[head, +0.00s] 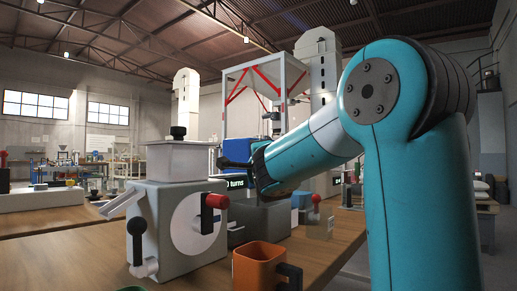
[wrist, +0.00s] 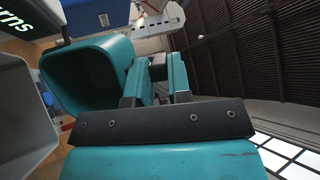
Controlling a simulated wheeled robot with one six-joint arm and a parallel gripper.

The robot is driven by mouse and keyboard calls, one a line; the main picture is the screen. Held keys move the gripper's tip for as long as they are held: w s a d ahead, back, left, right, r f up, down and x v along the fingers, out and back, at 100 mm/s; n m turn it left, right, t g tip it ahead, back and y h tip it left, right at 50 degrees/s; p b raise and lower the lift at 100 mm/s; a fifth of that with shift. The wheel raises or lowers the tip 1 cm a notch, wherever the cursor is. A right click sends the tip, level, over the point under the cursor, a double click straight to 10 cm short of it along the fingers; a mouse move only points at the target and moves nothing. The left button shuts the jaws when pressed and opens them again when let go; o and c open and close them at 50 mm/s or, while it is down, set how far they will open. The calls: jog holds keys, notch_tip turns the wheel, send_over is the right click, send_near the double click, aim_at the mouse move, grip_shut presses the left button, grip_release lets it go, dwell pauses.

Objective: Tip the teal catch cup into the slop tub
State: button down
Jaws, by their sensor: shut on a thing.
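The teal catch cup (wrist: 88,72) is in the left half of the wrist view, tilted well over. Its mouth faces the left side and the camera, and the visible inside looks empty. My gripper (wrist: 160,72) is shut on the cup's dark handle, with the cup beside the fingers. A grey open container (wrist: 25,115), which looks like the slop tub, is at the left edge, close to the cup's mouth. In the head view a dark grey tub (head: 262,218) stands below the end of my arm. The cup cannot be made out there.
An orange cup (head: 262,268) with a dark handle stands on the wooden table (head: 315,258) in front. A grey tank unit (head: 178,225) with a red-knobbed lever stands to the left. A small display reading "turns" (head: 237,183) is behind the tub. Blue items stand close behind.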

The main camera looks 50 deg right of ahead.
jog(key=shift+w+d+r+m+g+y+p, duration=0.35)
jog(key=shift+d+m+g+p, duration=0.2)
jog(key=shift+g+p, duration=0.2)
jog(key=shift+w+d+r+g+p, duration=0.15)
jog(key=shift+d+r+g+p, duration=0.25)
jog(key=shift+p, duration=0.55)
jog(key=d+p, duration=0.1)
jog(key=m+g+y+p, duration=0.1)
jog(key=p, duration=0.1)
jog(key=shift+w+d+f+g, duration=0.1)
jog(key=shift+w+d+g, duration=0.15)
jog(key=shift+w+d, duration=0.15)
jog(key=shift+w+d+f+m+y+p, duration=0.15)
jog(key=shift+m+y+p, duration=0.15)
jog(key=shift+p, duration=0.25)
jog(key=shift+w+d+r+g+p, duration=0.1)
jog(key=shift+d+r+g+p, duration=0.25)
jog(key=shift+p, duration=0.6)
jog(key=d+g+y+p, duration=0.1)
jog(key=p, duration=0.3)
jog(key=w+d+m+g+y+p, duration=0.1)
jog(key=p, duration=0.3)
jog(key=shift+w+d+r+y, duration=0.15)
jog(key=shift+d+r+y, duration=0.05)
jog(key=shift+r+y, duration=0.2)
jog(key=shift+w+d+f+g+p, duration=0.1)
jog(key=shift+d+f+g+p, duration=0.05)
jog(key=shift+g+p, duration=0.25)
jog(key=shift+m+y, duration=0.25)
